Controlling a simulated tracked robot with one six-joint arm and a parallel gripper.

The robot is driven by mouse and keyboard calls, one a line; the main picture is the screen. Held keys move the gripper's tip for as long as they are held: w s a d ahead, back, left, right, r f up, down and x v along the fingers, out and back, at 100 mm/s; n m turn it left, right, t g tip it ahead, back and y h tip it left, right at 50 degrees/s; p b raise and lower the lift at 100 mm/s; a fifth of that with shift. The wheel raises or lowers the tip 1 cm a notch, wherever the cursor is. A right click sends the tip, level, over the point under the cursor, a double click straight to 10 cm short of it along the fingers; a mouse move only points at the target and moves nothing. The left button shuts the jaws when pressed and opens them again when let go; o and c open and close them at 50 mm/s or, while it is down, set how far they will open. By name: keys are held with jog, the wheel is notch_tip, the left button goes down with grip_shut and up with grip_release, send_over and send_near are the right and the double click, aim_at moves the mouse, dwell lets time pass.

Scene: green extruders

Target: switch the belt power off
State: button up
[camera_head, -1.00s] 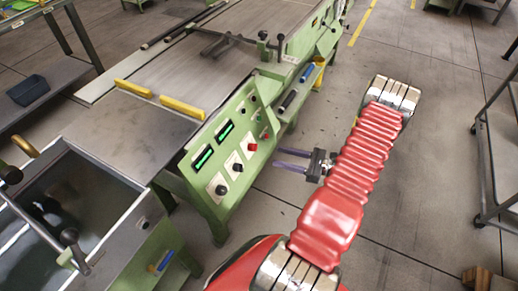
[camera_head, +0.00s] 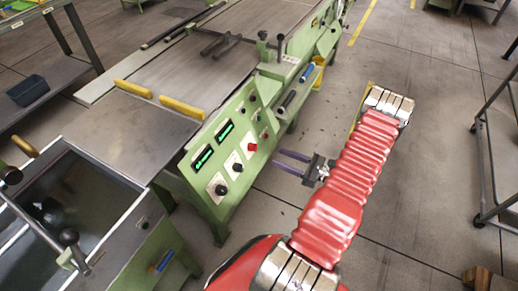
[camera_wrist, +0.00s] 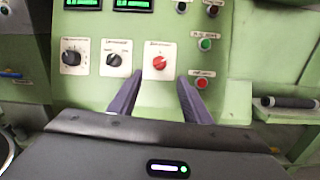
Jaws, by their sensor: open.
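The green control panel (camera_head: 207,174) stands on the side of the machine.
Two black knobs (camera_wrist: 72,57) (camera_wrist: 115,60) sit left of the red one. A green button (camera_wrist: 205,44) and a red button (camera_wrist: 202,84) sit to the right. Two lit displays (camera_head: 203,158) (camera_head: 224,132) are on the panel. Floor right of my arm is clear up to a cart (camera_head: 481,170).

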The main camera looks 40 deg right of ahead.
aim_at(256, 148)
jog(key=x, duration=1.1)
jog(key=shift+c, duration=0.6)
jog(key=c, duration=0.9)
